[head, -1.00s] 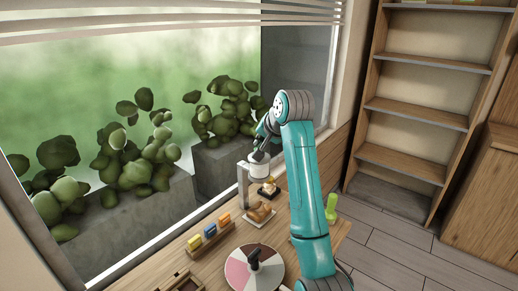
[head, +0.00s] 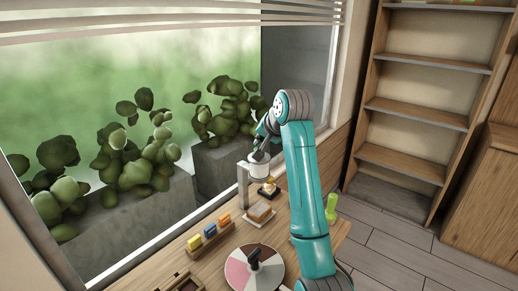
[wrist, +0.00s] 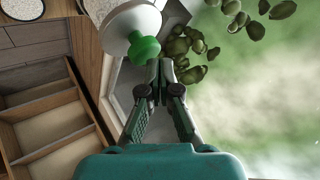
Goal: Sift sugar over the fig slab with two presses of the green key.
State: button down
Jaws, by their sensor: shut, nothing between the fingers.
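The sugar sifter (head: 259,169) is a white cylinder on a pale upright stand by the window. In the wrist view its white body (wrist: 130,22) carries a green key (wrist: 143,48). My gripper (wrist: 158,66) is shut and empty, its fingertips beside the green key; I cannot tell whether they touch. In the head view my gripper (head: 262,148) is just above the sifter, partly hidden by my arm. A brown block that looks like the fig slab (head: 259,211) lies on a pale board in front of the stand. Sugar on it is too small to tell.
A small dark stand with a golden item (head: 268,189) is below the sifter. A rack of coloured blocks (head: 209,238), a pink, white and grey dial (head: 240,272) and a green bottle-like object (head: 331,206) are on the table. The window is close behind.

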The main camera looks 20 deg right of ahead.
jog(key=shift+r, duration=3)
jog(key=shift+f, duration=3)
jog(key=shift+f, duration=0.2)
